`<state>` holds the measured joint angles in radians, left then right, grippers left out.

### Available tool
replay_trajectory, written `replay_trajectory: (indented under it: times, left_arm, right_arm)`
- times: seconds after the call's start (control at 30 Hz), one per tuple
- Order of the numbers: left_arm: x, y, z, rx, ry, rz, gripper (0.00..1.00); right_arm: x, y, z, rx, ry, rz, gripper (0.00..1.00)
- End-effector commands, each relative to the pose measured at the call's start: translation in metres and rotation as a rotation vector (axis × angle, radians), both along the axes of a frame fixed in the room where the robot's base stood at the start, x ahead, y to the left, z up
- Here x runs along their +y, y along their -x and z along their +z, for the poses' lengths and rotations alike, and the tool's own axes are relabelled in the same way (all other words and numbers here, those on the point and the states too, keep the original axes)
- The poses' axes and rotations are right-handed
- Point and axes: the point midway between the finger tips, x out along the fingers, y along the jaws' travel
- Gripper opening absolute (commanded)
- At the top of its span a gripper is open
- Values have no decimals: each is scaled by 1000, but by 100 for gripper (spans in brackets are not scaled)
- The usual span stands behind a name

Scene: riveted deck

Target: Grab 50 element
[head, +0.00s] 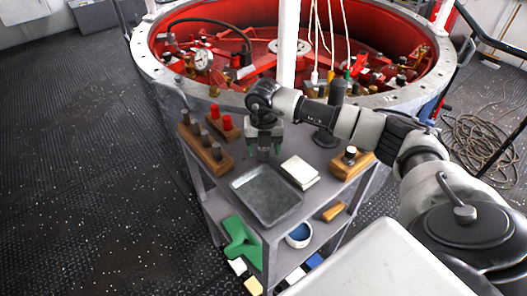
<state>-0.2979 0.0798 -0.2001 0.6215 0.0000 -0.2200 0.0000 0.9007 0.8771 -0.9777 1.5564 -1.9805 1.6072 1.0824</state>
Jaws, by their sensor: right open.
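Several dark cylinders stand in a wooden block (207,148) at the left end of the grey bench. Two red cylinders (220,116) stand in a second wooden block (224,129) behind it. One grey-topped cylinder (351,150) stands in a wooden block at the right. No marking is legible, so I cannot tell which is the 50 element. My right gripper (264,157) reaches in from the right and points down, open, over the bench between the left blocks and a white pad; nothing shows between its fingers. My left gripper is not in view.
A grey tray (267,222) sits at the bench's front, beside the white pad (300,171). A dark stand (328,138) is behind. A lower shelf holds a green item (241,240) and a blue-filled cup (299,235). A large round red-lined vessel (160,62) closes off the back.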

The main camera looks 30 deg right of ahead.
Motion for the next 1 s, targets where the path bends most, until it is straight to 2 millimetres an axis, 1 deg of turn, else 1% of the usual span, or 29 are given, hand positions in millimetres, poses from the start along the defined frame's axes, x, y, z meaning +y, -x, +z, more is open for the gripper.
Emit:
replay_trajectory:
  times: [0.1,0.17,0.4,0.5,0.67,0.77,0.87,1.0]
  left_arm:
    - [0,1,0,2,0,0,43]
    - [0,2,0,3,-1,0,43]
    - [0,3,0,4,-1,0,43]
    - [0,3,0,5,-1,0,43]
    - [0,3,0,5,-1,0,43]
    - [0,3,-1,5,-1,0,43]
    - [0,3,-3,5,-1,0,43]
    - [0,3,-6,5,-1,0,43]
  right_arm:
    - [0,0,0,0,0,0,64]
    - [0,0,0,0,0,0,54]
    - [0,0,0,0,0,1,18]
    - [0,0,1,0,0,1,7]
    - [0,0,1,-1,-1,1,6]
    - [0,-1,8,-3,-1,1,6]
    - [0,-1,23,-4,-1,1,6]
    - [0,-1,53,-6,-1,0,6]
